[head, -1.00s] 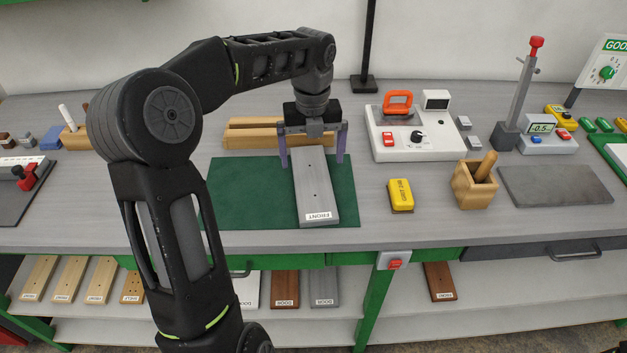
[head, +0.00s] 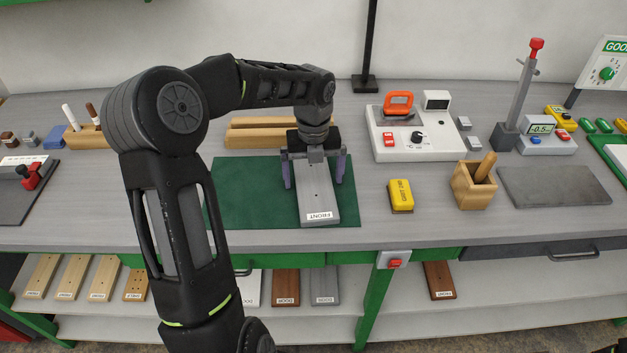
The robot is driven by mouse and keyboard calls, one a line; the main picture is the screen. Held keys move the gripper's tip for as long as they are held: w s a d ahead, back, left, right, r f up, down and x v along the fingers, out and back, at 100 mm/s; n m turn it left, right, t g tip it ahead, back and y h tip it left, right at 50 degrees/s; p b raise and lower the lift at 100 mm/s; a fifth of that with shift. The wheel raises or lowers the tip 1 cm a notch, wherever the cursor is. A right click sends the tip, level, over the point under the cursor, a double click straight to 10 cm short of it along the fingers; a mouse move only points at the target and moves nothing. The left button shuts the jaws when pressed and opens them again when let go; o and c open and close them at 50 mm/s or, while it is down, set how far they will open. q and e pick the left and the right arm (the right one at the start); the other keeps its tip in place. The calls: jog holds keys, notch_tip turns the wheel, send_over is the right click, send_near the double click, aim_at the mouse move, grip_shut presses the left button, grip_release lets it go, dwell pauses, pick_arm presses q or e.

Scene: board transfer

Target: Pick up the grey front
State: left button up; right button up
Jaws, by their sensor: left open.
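The grey front (head: 317,199) is a flat grey board with a label reading FRONT at its near end. It lies on the green mat (head: 244,195) on the bench top. My left gripper (head: 314,178) is open above the far part of the board. Its two purple fingers are spread, one on each side of the board, pointing down. The gripper body hides the board's far end. I cannot tell whether the fingers touch the board's edges. My right gripper does not show.
Wooden bars (head: 262,133) lie behind the mat. A white device with an orange-handled tool (head: 417,140), a yellow block (head: 400,195) and a wooden holder (head: 473,188) stand to the right. More labelled boards (head: 285,287) lie on the shelf below.

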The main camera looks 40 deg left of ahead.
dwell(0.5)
pick_arm(q)
jog(key=c, duration=1.7)
